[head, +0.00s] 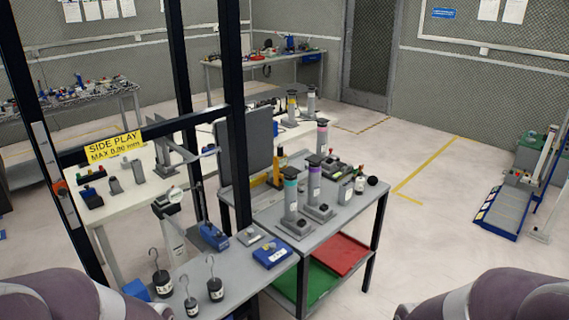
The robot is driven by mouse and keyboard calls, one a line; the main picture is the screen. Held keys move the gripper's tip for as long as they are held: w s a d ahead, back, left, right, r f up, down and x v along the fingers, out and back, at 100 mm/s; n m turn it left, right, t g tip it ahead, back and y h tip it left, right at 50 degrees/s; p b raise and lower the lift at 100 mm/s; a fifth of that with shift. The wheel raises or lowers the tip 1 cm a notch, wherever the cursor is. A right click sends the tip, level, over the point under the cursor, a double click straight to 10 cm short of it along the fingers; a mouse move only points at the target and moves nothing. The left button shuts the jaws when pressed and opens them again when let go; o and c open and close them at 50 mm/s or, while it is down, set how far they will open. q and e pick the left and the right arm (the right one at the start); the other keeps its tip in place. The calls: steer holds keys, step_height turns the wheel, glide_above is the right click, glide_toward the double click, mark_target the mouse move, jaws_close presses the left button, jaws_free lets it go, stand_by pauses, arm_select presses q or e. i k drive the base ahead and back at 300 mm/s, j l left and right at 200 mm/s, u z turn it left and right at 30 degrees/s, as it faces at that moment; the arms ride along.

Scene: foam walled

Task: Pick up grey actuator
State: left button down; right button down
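Several upright grey cylinders on square bases, which look like actuators, stand on and behind the grey table. A teal-banded one (291,197) and a purple-banded one (314,186) stand near the table's middle. I cannot tell which is the grey actuator meant. Neither of my grippers shows; only parts of my arms appear in the bottom corners.
A black frame with a yellow sign (114,147) rises in front on the left. Hooked weights (215,288) stand nearer.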

mark_target(328, 166)
steer(key=i+l+z, duration=0.85)
steer(key=i, duration=0.35)
steer(key=i+l+z, duration=0.3)
steer(key=i, duration=0.4)
steer(key=i+j+z, duration=0.1)
steer(key=i+z, duration=0.25)
steer(key=i, duration=0.4)
steer(key=i+u, duration=0.15)
steer(key=i, duration=0.4)
steer(key=i+l+u, duration=0.15)
steer(key=i, duration=0.4)
steer(key=i+u, duration=0.15)
steer(key=i, duration=0.45)
steer(key=i+l+u, duration=0.15)
steer(key=i, duration=0.4)
steer(key=i+j+u, duration=0.25)
steer(key=u, duration=0.25)
steer(key=i+j+u, duration=0.2)
steer(key=u, duration=0.25)
steer(key=i+u, duration=0.35)
steer(key=u, duration=0.15)
steer(key=i+u, duration=0.3)
steer(key=u, duration=0.2)
steer(key=i+l+u, duration=0.2)
steer(key=u, duration=0.3)
steer(key=i+j+u, duration=0.15)
steer(key=i+u, duration=1.15)
steer(key=k+l, duration=0.05)
